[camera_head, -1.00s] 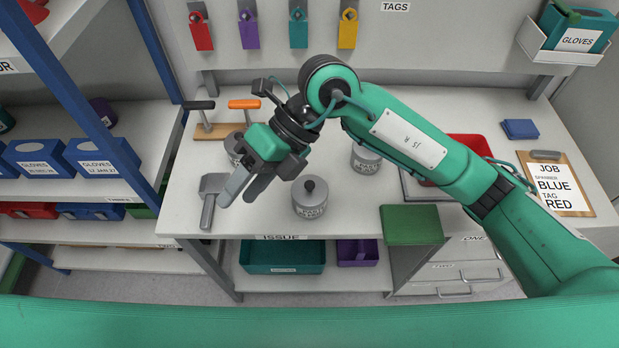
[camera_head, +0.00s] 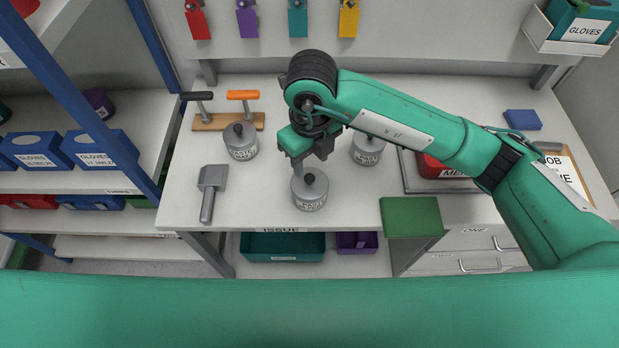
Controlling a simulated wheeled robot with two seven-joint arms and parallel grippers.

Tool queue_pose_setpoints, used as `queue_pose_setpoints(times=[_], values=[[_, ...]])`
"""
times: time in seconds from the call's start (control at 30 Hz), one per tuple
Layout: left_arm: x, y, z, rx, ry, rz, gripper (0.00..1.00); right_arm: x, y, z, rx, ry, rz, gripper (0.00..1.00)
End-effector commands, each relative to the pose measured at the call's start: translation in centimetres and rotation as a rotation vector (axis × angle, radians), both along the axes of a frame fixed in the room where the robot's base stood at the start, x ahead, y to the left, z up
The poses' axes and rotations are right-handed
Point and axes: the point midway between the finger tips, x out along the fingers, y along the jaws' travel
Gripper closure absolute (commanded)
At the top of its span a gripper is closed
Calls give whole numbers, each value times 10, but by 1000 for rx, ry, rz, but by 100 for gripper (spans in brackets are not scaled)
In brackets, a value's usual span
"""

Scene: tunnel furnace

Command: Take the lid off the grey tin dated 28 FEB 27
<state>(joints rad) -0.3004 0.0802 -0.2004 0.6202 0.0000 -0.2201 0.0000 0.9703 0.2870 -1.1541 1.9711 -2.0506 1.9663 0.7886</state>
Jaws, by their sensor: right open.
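Three lidded grey tins with dark knobs stand upright on the bench: the front tin (camera_head: 309,197), the left tin (camera_head: 241,147) and the right tin (camera_head: 367,152). Their labels are too small for me to read the dates, so I cannot tell which one says 28 FEB 27. My right gripper (camera_head: 299,169) is open and points down just behind the knob of the front tin. My left gripper is not in view.
A grey scoop-like tool (camera_head: 209,190) lies on the left. A wooden block (camera_head: 228,122) with black and orange handles stands behind. A green block (camera_head: 410,217) is at the front edge. A red bin (camera_head: 440,170) sits under my right arm.

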Motion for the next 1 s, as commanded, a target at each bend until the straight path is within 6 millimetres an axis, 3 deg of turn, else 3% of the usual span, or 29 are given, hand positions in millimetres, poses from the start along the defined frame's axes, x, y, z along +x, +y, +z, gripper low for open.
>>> queue_pose_setpoints(times=[0.27, 0.53, 0.83, 1.0], values=[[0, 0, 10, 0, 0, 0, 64, 1, 1, -19, 0, 4, -1, 54], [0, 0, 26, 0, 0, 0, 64, 3, 3, -56, 0, 3, 0, 54], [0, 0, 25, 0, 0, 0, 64, 4, 3, -63, 1, 0, 2, 54], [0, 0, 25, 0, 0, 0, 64, 4, 3, -63, 1, 0, 2, 86]])
